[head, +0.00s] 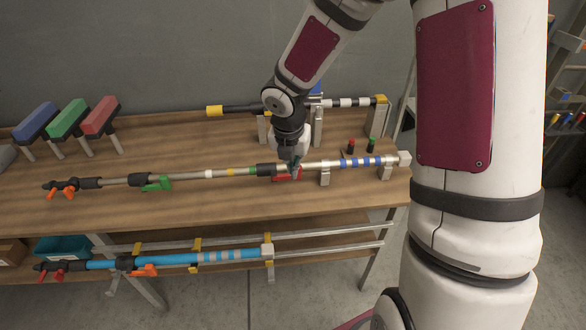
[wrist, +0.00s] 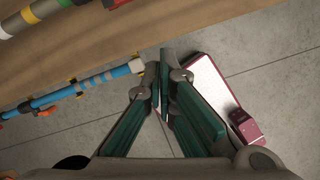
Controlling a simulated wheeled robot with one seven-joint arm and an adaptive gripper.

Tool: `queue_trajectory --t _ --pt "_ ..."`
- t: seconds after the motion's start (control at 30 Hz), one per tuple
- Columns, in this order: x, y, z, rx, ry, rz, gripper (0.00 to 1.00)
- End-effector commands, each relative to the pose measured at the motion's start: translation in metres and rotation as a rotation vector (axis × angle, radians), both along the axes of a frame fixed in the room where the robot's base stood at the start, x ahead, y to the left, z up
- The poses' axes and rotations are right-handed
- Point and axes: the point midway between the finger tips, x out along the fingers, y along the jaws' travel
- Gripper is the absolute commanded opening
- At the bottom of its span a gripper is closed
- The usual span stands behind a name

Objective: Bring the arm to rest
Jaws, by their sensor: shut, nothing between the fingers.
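My gripper (head: 294,164) is at the end of my bent arm, over the wooden bench, beside the long silver pole. Its dark green fingers (wrist: 164,75) are together and empty in the wrist view. In the head view the fingertips overlap the pole near a red piece (head: 285,175); I cannot tell whether they touch it. The silver pole (head: 190,175) has coloured bands and lies along the front of the bench, with its right part on grey supports.
A black-and-white banded pole (head: 350,103) lies behind my gripper. Blue, green and red T-shaped pieces (head: 68,121) stand at the left. A blue pole (head: 180,260) is on rails below the bench (head: 215,212). Open floor shows in the wrist view (wrist: 270,70).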

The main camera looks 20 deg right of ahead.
Motion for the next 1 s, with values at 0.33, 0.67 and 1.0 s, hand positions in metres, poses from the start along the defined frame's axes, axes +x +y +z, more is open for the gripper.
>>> queue_trajectory --t 0.33,0.67,1.0 --pt "0.000 0.000 0.000 0.000 -0.001 -0.001 0.00" --pt "-0.022 -0.008 0.063 -0.001 -0.119 -0.410 0.00" --pt "-0.091 0.000 0.157 0.205 -0.371 -1.218 0.00"
